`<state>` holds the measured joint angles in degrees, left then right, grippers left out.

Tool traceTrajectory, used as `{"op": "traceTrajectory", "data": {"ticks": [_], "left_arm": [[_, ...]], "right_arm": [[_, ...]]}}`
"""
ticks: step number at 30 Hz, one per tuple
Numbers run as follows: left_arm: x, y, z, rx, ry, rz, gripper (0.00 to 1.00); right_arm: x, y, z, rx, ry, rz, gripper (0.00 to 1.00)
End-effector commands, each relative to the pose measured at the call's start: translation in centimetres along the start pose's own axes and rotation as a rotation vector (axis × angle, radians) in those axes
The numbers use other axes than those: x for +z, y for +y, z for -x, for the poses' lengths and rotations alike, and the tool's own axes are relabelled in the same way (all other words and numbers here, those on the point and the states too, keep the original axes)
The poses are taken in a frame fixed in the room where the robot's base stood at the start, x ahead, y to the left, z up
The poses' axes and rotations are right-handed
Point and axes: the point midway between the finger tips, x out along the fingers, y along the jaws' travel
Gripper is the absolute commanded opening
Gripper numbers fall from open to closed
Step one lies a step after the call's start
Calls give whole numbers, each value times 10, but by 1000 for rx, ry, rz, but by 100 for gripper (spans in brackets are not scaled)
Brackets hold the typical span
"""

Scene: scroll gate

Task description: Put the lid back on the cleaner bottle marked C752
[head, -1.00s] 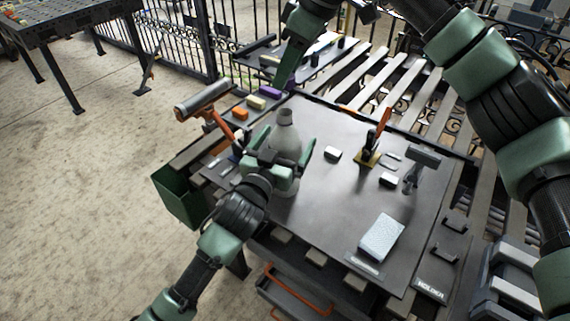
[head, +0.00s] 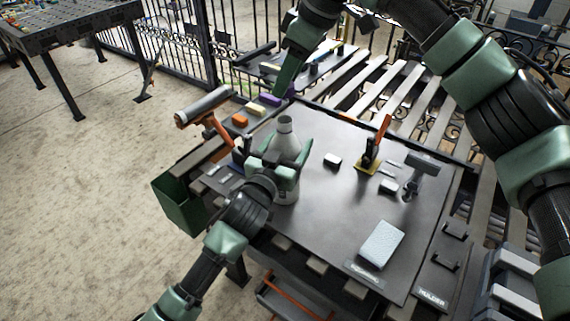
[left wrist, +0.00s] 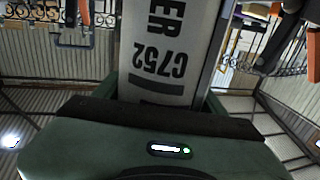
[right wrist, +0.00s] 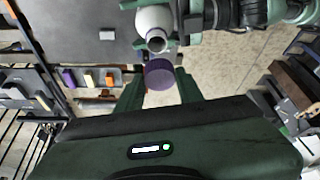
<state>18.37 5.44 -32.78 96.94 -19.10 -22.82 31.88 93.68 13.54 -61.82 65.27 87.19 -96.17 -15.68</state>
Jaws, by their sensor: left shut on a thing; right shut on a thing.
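The grey-white cleaner bottle (head: 287,148) stands upright near the left edge of the bench, with its neck bare. Its label (left wrist: 160,50) reads C752 in the left wrist view. My left gripper (head: 275,160) is shut around the bottle body. My right gripper (right wrist: 159,88) is shut on a purple lid (right wrist: 160,74). In the right wrist view the lid is apart from the open bottle mouth (right wrist: 156,40). In the head view my right gripper (head: 286,84) is above and behind the bottle; the lid cannot be made out clearly there.
The dark bench top (head: 335,205) holds a white sponge-like block (head: 381,245), an orange-handled clamp (head: 374,150) and a grey stand-like tool (head: 413,172). An orange-handled tool (head: 208,112) projects at the left, above a green bin (head: 180,200). Coloured blocks (head: 256,108) lie behind the bottle.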

Motion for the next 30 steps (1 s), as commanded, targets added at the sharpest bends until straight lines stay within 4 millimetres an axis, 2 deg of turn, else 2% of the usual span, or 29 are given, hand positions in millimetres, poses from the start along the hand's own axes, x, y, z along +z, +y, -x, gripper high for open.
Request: {"op": "traceTrajectory", "data": {"ticks": [6,10,30], "left_arm": [[0,0,0,0,-1,0,0],[0,0,0,0,-1,0,0],[0,0,0,0,-1,0,0]], "right_arm": [[13,0,-30,-2,0,-1,0],[19,-1,-42,-2,0,0,0],[21,0,-48,-1,1,0,0]]}}
